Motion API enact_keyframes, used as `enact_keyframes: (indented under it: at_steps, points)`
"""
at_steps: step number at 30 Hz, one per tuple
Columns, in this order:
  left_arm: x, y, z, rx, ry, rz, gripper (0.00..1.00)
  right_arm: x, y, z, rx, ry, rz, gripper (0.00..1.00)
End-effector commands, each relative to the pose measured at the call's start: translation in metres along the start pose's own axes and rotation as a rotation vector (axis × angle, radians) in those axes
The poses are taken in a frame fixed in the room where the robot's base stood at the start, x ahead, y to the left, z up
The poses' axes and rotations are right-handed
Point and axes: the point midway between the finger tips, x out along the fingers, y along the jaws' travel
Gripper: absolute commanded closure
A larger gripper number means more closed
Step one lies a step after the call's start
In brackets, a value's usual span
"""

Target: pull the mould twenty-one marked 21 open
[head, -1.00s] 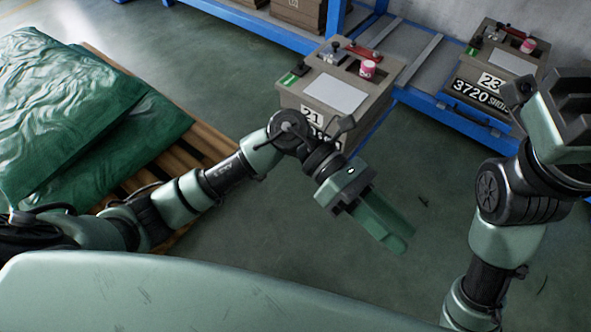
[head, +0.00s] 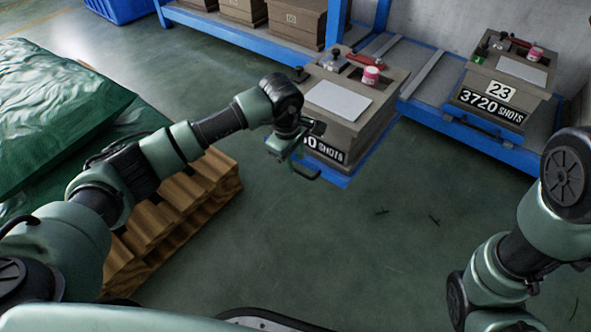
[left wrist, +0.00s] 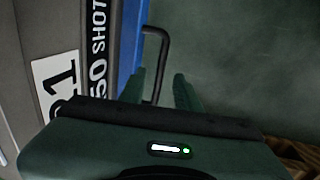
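Mould twenty-one (head: 375,118) is a grey-brown block at the top centre of the head view, with a pale plate on top. My left arm hides its number there; in the left wrist view its white label 21 (left wrist: 57,82) shows at the left, turned sideways. A dark bent bar handle (left wrist: 163,62) stands out from the mould's front; in the head view it shows below my left wrist. My left gripper (left wrist: 158,90) is open at the mould's front, with the handle between its two green fingers; a gap shows on the right. My right gripper is out of view.
Mould 23 (head: 492,93) stands to the right on the blue rack (head: 430,115). A wooden pallet (head: 185,205) with green-wrapped sacks (head: 60,110) lies at the left. Green floor (head: 400,215) in the middle is clear. More brown moulds (head: 297,22) stand at the back.

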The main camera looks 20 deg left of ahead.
Motion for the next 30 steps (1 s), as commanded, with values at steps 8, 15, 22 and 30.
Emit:
enact_keyframes:
  at_steps: [8,15,22,30]
  points:
    - [0.032,0.000,0.000,-0.001,-0.002,0.000,0.67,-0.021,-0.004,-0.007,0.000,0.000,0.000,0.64]
    - [0.030,0.000,0.000,-0.001,-0.002,0.000,0.79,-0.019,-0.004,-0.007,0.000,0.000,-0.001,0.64]
    - [0.030,0.000,0.001,-0.001,-0.002,0.000,1.00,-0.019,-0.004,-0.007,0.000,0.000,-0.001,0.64]
    - [0.030,0.000,0.001,-0.001,-0.002,0.000,1.00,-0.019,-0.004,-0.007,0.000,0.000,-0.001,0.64]
